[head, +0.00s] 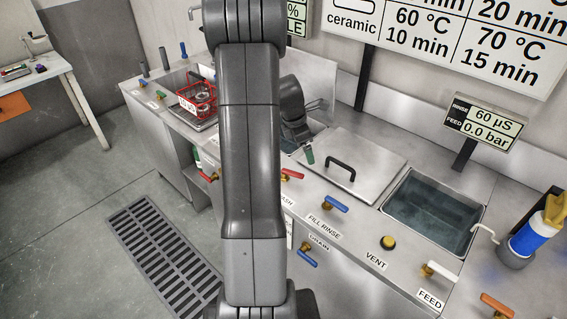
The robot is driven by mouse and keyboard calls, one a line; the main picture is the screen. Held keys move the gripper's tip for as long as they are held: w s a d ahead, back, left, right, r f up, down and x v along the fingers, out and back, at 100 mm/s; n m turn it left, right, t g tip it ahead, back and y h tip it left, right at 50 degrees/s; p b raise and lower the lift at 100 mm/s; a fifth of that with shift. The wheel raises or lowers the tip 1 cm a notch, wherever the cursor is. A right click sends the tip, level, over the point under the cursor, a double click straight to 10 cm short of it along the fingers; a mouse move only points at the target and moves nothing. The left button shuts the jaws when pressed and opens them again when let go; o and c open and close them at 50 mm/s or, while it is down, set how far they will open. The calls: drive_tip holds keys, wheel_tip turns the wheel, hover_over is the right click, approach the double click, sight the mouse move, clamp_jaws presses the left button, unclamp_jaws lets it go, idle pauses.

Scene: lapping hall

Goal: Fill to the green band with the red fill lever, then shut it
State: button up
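A red lever (292,173) sits on the bench front edge just right of my arm. The label below it (287,200) is partly hidden by my arm and ends in "ASH". Another red lever (209,177) sits lower on the bench front, left of my arm. My gripper (309,157) hangs above and behind the first red lever, beside the lidded tank, apart from the lever. Its end shows a green piece; its opening cannot be made out. I cannot make out a green band on a gauge. The tank behind my arm is mostly hidden.
A steel lid (378,178) with a black handle covers one tank. An open tank (432,212) holds liquid. Blue levers (336,204) (307,258), a yellow vent knob (388,242) and a white feed lever (440,270) line the front. A red basket (197,98) stands left.

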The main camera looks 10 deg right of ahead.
drive_tip(key=s+a+n+t+p, duration=0.2)
drive_tip(key=a+n+p, duration=0.25)
drive_tip(key=n, duration=0.45)
drive_tip(key=n+b, duration=0.1)
drive_tip(key=b, duration=0.6)
approach(291, 174)
drive_tip(key=x, duration=0.8)
drive_tip(key=shift+w+d, duration=0.3)
drive_tip(key=shift+r, duration=0.1)
drive_tip(key=shift+c, duration=0.5)
drive_tip(key=c, duration=1.3)
drive_tip(key=shift+s+a+m+b, duration=0.1)
drive_tip(key=shift+a+m+b, duration=0.15)
drive_tip(key=shift+m+b, duration=0.5)
drive_tip(key=shift+s+a+m+g+h, duration=0.1)
drive_tip(key=shift+m+g+h, duration=0.1)
drive_tip(key=shift+m, duration=0.4)
drive_tip(key=shift+s+a+m+g+h, duration=0.1)
drive_tip(key=shift+m+g, duration=0.1)
drive_tip(key=shift+m, duration=0.35)
